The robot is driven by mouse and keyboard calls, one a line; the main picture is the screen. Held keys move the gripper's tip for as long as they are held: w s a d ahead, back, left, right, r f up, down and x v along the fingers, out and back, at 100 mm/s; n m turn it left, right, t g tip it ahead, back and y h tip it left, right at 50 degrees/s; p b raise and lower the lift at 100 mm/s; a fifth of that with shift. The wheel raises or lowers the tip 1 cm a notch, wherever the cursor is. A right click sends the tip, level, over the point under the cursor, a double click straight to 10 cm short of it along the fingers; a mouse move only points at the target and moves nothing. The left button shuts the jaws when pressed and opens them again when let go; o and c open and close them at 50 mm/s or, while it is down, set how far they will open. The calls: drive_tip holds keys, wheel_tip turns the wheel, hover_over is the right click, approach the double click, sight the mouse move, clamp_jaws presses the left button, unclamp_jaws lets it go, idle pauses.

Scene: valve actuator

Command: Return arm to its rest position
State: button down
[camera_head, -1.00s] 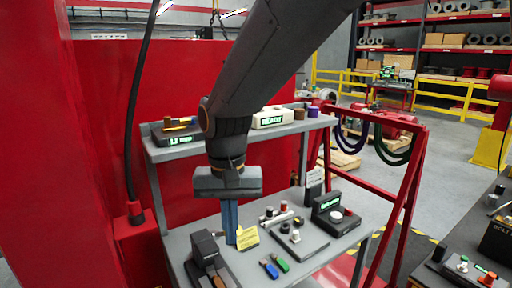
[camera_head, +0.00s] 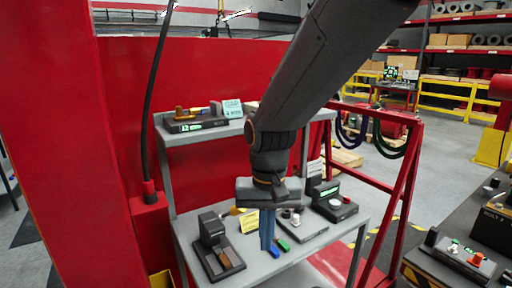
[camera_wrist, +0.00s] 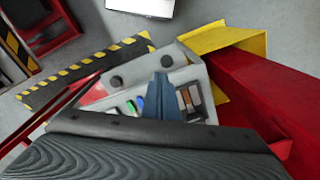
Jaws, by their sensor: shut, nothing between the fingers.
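My gripper (camera_head: 267,232) hangs pointing down from my dark arm, above the lower shelf of the grey workbench (camera_head: 300,272). Its blue fingers are together with nothing between them. In the wrist view the blue fingers (camera_wrist: 163,98) also show closed, over the bench top. The gripper hides part of the shelf behind it. A black device with a brown block (camera_head: 217,250) stands left of the gripper. A yellow note (camera_head: 249,221) lies just behind the fingers. A green piece (camera_head: 283,245) and a blue piece (camera_head: 274,251) lie beside the fingertips.
A dark panel with knobs (camera_head: 300,225) and a black display unit (camera_head: 331,200) stand right on the bench. The upper shelf holds a gauge with a green display (camera_head: 195,125). A red frame (camera_head: 395,200) borders the right side. A red column (camera_head: 62,150) stands left.

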drive_tip(key=s+d+f+b, duration=0.2)
drive_tip(key=d+f, duration=0.4)
drive_tip(key=d, duration=0.2)
drive_tip(key=s+d+f+t+b, duration=0.1)
drive_tip(key=d+f+b, duration=0.2)
drive_tip(key=d+f, duration=0.3)
drive_tip(key=d, duration=0.3)
drive_tip(key=shift+s+d, duration=0.15)
drive_tip(key=shift+s, duration=0.25)
